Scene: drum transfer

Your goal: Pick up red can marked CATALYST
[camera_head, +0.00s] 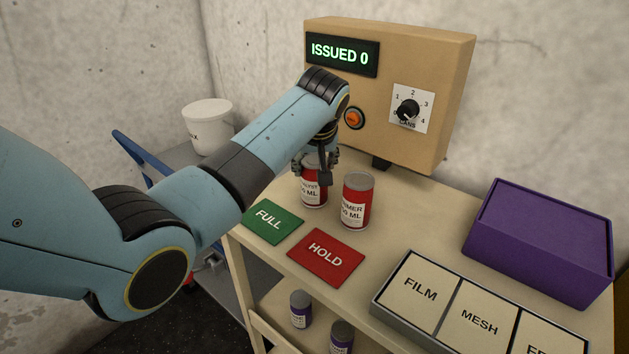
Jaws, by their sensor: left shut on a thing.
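The red can marked CATALYST (312,192) stands upright on the table behind the green FULL card. Its label is partly covered at the top by my gripper. My left gripper (314,167) points down over this can, with its fingers around the can's upper part, shut on it. A second red can (356,203), with a label ending in "IMER", stands upright just to the right, apart from the first. My right gripper does not show.
A green FULL card (270,220) and red HOLD card (326,257) lie in front. A tan dispenser box (440,100) reads ISSUED 0. A purple box (540,235) and a tray (378,300) of labelled cards occupy the right. Purple jars (301,310) stand below.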

